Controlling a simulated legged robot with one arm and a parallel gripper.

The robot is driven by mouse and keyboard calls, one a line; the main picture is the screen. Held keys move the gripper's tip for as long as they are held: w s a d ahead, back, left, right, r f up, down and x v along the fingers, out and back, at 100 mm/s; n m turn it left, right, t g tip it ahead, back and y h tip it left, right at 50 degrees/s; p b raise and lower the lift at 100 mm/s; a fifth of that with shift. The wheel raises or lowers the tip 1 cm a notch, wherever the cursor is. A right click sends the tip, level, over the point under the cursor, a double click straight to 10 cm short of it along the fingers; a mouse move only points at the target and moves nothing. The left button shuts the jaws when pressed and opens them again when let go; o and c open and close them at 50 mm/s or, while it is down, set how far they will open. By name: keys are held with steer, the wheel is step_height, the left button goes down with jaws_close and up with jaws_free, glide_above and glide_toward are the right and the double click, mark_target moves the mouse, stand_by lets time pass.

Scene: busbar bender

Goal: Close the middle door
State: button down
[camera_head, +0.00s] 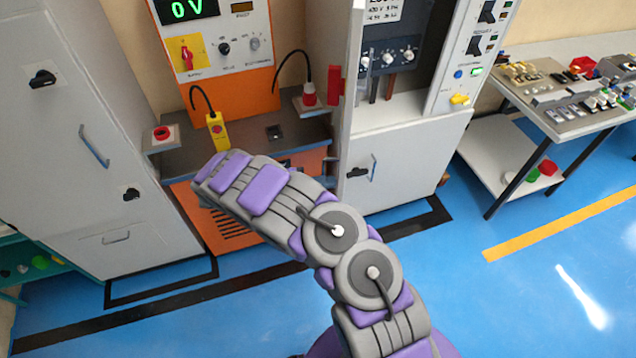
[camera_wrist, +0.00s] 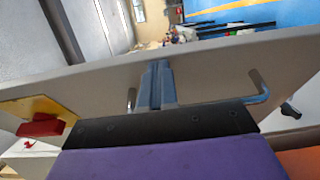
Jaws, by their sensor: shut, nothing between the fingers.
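In the wrist view a pale grey door panel (camera_wrist: 215,78) crosses the picture, with a bar handle (camera_wrist: 262,92) and a black knob (camera_wrist: 290,109). My gripper (camera_wrist: 157,80) is shut and empty, with its fingertips in front of this panel, between the handle's ends. I cannot tell if they touch it. In the head view my forearm reaches left across the orange middle cabinet (camera_head: 230,236) and hides part of its front. My gripper is mostly hidden there. The lower door (camera_head: 410,160) of the right cabinet has a similar handle (camera_head: 374,166). How far the middle door stands open is unclear.
A tall grey cabinet (camera_head: 100,170) stands at the left. A yellow pendant (camera_head: 217,132) and red buttons sit on the middle console. A table with parts (camera_head: 560,115) is at the right. Blue floor (camera_head: 530,290) is clear at the front right.

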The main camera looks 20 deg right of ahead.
steer(key=s+d, duration=0.2)
steer(key=d, duration=0.7)
steer(key=shift+d, duration=0.4)
